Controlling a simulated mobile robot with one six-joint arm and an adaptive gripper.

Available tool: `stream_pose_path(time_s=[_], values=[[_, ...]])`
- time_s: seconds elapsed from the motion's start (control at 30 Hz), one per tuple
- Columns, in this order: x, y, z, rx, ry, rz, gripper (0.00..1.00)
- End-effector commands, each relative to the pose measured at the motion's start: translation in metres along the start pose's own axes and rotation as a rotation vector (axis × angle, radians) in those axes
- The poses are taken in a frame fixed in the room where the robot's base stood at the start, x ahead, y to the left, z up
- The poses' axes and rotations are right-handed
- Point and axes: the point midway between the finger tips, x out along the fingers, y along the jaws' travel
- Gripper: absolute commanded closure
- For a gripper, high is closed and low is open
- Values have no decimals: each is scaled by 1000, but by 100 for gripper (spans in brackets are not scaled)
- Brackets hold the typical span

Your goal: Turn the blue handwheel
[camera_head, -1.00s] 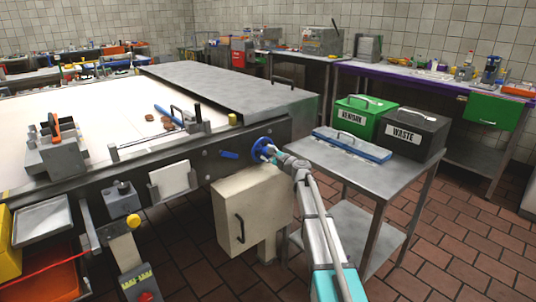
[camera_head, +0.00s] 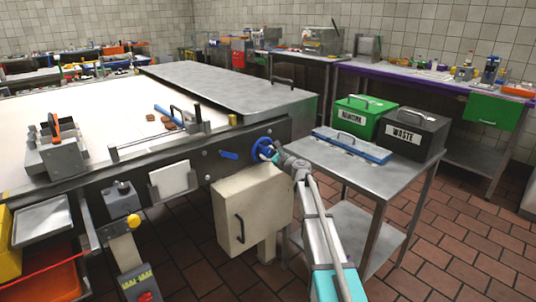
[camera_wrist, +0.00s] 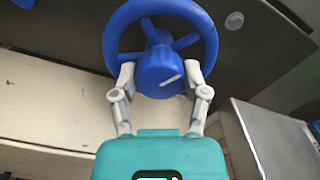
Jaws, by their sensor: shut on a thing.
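The blue handwheel (camera_head: 262,143) is mounted on the dark front rail of the long table, near its right end. In the wrist view the handwheel (camera_wrist: 206,35) fills the top middle, with spokes and a blue hub bearing a short white mark. My gripper (camera_head: 271,154) reaches it from the front right. In the wrist view my gripper (camera_wrist: 159,78) has one finger on each side of the hub, inside the rim's lower part, and is shut on the wheel. The exact finger contact is partly hidden.
A blue lever (camera_head: 228,155) sits left of the wheel on the rail. A cream cabinet (camera_head: 250,215) hangs below.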

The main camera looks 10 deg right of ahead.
Motion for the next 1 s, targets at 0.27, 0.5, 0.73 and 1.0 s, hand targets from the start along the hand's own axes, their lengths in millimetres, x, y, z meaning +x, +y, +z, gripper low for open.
stream_pose_path(time_s=[0.27,0.5,0.73,1.0], values=[[1,-1,0,-1,0,-1,8],[0,0,0,-1,0,0,7],[-1,0,0,-2,0,0,7],[-20,1,0,-2,0,0,7]])
